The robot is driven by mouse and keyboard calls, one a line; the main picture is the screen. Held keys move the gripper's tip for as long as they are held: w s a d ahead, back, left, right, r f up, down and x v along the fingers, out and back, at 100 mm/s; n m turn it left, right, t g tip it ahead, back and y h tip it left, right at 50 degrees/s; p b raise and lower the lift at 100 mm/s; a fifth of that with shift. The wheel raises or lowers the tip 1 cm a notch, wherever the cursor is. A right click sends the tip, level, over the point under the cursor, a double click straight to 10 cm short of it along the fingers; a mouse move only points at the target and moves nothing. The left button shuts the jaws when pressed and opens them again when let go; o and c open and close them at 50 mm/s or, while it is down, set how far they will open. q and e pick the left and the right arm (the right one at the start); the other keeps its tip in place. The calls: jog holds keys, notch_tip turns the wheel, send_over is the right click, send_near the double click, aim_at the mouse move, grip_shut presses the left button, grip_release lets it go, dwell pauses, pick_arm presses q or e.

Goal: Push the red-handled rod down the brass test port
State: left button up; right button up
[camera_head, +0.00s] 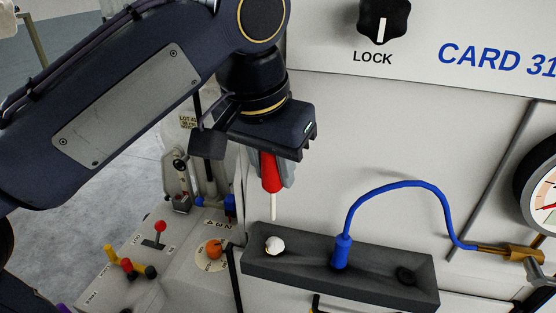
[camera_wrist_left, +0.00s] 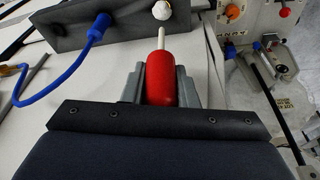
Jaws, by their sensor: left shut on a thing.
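My left gripper (camera_head: 273,178) is shut on the red handle of the rod (camera_head: 270,172), above the dark block's left end. The rod's thin pale shaft points down. Its tip appears just above a white lump (camera_head: 275,244) on the block (camera_head: 310,264), with a gap in the head view. In the left wrist view, the red handle (camera_wrist_left: 161,80) sits between the grey fingers, and the tip points towards the white lump (camera_wrist_left: 162,10). A brass fitting (camera_head: 508,252) shows at the right; I cannot tell whether it is the test port. My right gripper is not in view.
A blue hose (camera_head: 400,185) arches from the block's middle to the brass fitting. The block's right end has a black round opening (camera_head: 405,275). A panel with coloured levers and an orange knob (camera_head: 214,248) lies left. A LOCK knob (camera_head: 383,18) is above.

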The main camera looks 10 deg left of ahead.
aim_at(274, 199)
pick_arm(q)
jog(key=shift+w+f, duration=0.1)
jog(key=shift+f, duration=0.15)
jog(key=shift+f+b, duration=0.55)
jog(key=shift+b, duration=0.05)
notch_tip(274, 199, down, 4)
jog(key=b, duration=0.3)
jog(key=shift+f, duration=0.2)
jog(key=shift+p, duration=0.55)
dwell(1.1)
jog(key=shift+f+b, duration=1.9)
jog(key=shift+f, duration=0.55)
jog(key=o, duration=1.1)
jog(key=shift+c, duration=0.2)
